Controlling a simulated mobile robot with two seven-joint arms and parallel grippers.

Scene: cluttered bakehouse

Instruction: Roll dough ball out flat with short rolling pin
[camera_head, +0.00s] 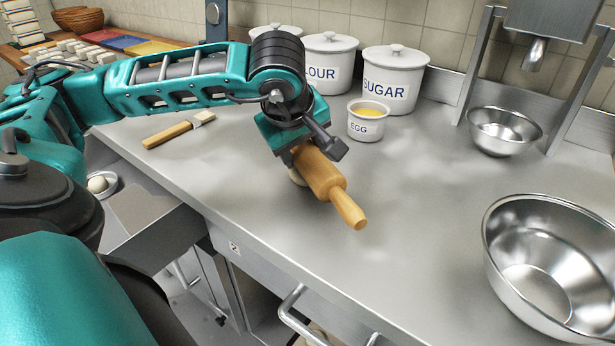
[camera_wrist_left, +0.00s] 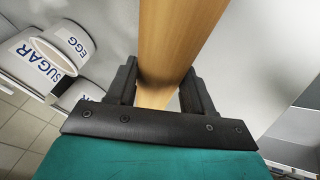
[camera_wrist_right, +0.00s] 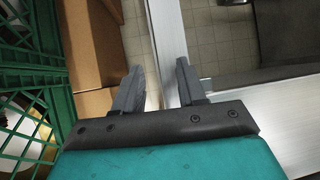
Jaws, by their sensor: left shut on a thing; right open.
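My left gripper (camera_head: 318,150) is shut on the short wooden rolling pin (camera_head: 322,177) over the steel worktop. The pin also fills the upper middle of the left wrist view (camera_wrist_left: 178,35), between the two fingers (camera_wrist_left: 160,85). I cannot tell whether pin and dough touch. My right gripper (camera_wrist_right: 156,85) is open and empty in the right wrist view, away from the worktop; it does not show in the head view.
A cup marked EGG (camera_head: 366,124) and the SUGAR canister (camera_head: 393,82) stand behind the pin. A pastry brush (camera_head: 178,130) lies at left. A large steel bowl (camera_head: 493,235) stands at right, a smaller bowl (camera_head: 503,135) behind it. The worktop between is clear.

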